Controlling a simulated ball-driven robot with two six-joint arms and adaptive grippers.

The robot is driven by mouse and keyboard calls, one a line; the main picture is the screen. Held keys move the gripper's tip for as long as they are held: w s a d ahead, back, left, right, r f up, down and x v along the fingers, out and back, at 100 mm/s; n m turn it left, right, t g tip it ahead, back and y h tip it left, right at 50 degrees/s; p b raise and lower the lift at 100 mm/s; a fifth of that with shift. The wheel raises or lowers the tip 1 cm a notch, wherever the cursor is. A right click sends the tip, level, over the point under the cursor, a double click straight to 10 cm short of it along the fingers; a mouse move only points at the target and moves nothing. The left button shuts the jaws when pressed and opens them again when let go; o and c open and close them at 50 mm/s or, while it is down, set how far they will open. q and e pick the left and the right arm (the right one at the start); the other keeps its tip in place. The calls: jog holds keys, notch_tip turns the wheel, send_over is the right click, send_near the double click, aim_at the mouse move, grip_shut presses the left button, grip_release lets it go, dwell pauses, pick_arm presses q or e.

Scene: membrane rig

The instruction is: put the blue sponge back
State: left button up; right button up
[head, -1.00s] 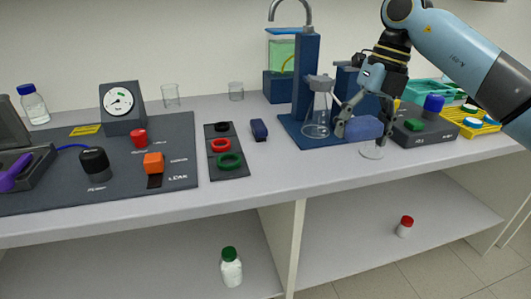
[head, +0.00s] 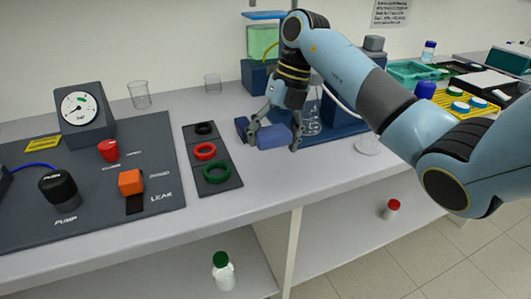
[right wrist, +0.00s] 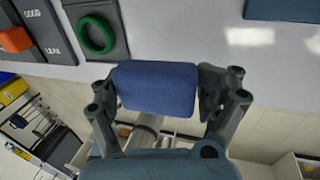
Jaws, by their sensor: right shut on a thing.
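The blue sponge (head: 274,135) is a soft-edged block held between the fingers of my right gripper (head: 275,139), over the bench just right of the ring tray. In the right wrist view the sponge (right wrist: 156,87) spans the gap between both fingers of the gripper (right wrist: 157,92), with pale bench top beyond it. I cannot tell how high above the bench it is. A small dark blue object (head: 241,125) stands on the bench just left of the sponge, partly hidden by the gripper. My left gripper is not in view.
A dark tray (head: 221,173) holds black, red and green rings (head: 216,172) left of the sponge. The blue stand's base (head: 343,124) is to the right, with a glass flask (head: 311,117). Bare bench (head: 255,176) lies in front, up to its edge.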

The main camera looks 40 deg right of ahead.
aim_at(263, 170)
jog(key=shift+w+a+f, duration=0.25)
jog(key=shift+a+f, duration=0.05)
jog(key=shift+a, duration=0.15)
jog(key=shift+a+f, duration=0.1)
jog(key=shift+f, duration=0.1)
notch_tip(263, 170, down, 3)
jog(key=shift+f+p, duration=0.2)
jog(key=shift+p, duration=0.1)
jog(key=shift+f, duration=0.25)
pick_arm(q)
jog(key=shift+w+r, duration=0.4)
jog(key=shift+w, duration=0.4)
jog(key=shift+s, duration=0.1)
